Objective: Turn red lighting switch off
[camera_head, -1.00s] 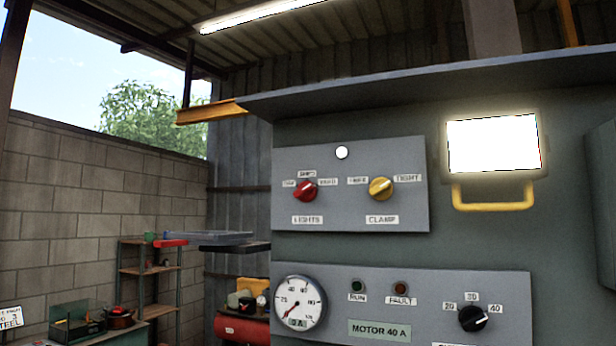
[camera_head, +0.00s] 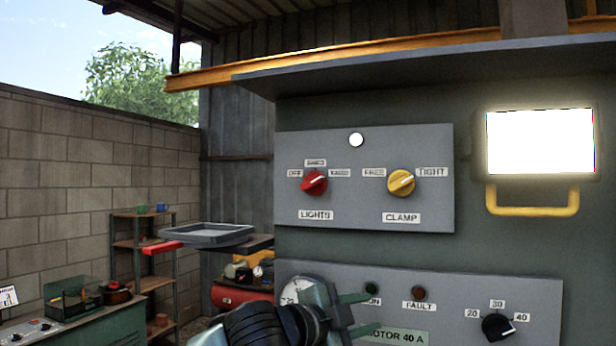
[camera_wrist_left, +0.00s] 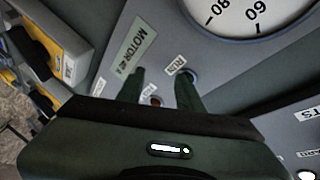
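The red lighting switch (camera_head: 314,183) is a round knob above the LIGHTS label on the upper grey panel (camera_head: 440,150) in the head view. Its pale pointer line tilts toward the upper right, on the side of the right-hand label. The OFF label (camera_head: 294,173) is to its left. My left gripper (camera_head: 362,312) is in front of the lower panel, below the red switch and apart from it. Its two green fingers are spread with nothing between them. In the left wrist view, the fingers (camera_wrist_left: 162,88) point at the RUN and FAULT area. My right gripper is not in view.
The yellow CLAMP knob (camera_head: 401,183) is right of the red switch. A dark knob (camera_head: 497,327) is on the lower panel (camera_head: 450,285). A bright lamp (camera_head: 540,142) with a yellow handle (camera_head: 532,208) is at right. A grey ledge (camera_head: 440,62) juts out above the panels.

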